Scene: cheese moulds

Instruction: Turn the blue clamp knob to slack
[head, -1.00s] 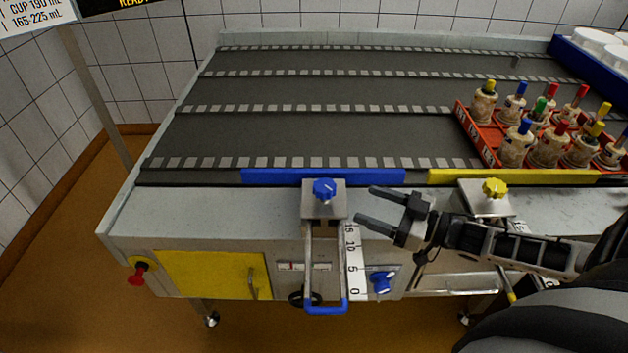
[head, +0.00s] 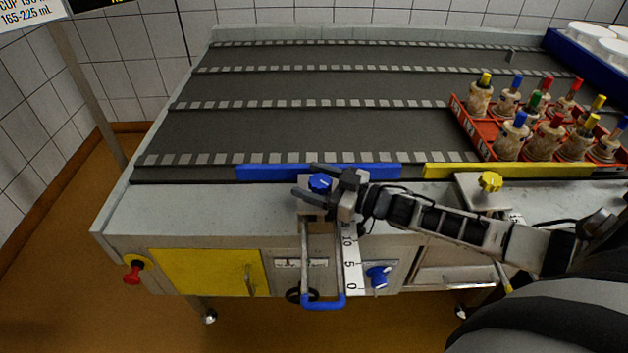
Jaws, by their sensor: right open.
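The blue clamp knob (head: 319,183) sits on top of a grey metal clamp block at the front edge of the conveyor table, just below the blue rail (head: 270,172). My right gripper (head: 308,187) is open and reaches in from the right. Its two fingers lie around the knob, one on the far side and one on the near side. I cannot tell whether they touch it. The gripper body hides the right part of the clamp block. My left gripper is not in view.
A yellow knob (head: 490,181) stands on a similar block to the right, by a yellow rail (head: 520,171). A red crate (head: 470,128) of bottles is at the right. A second blue knob (head: 378,275) and a ruler scale (head: 350,265) are on the front. The belts at left are clear.

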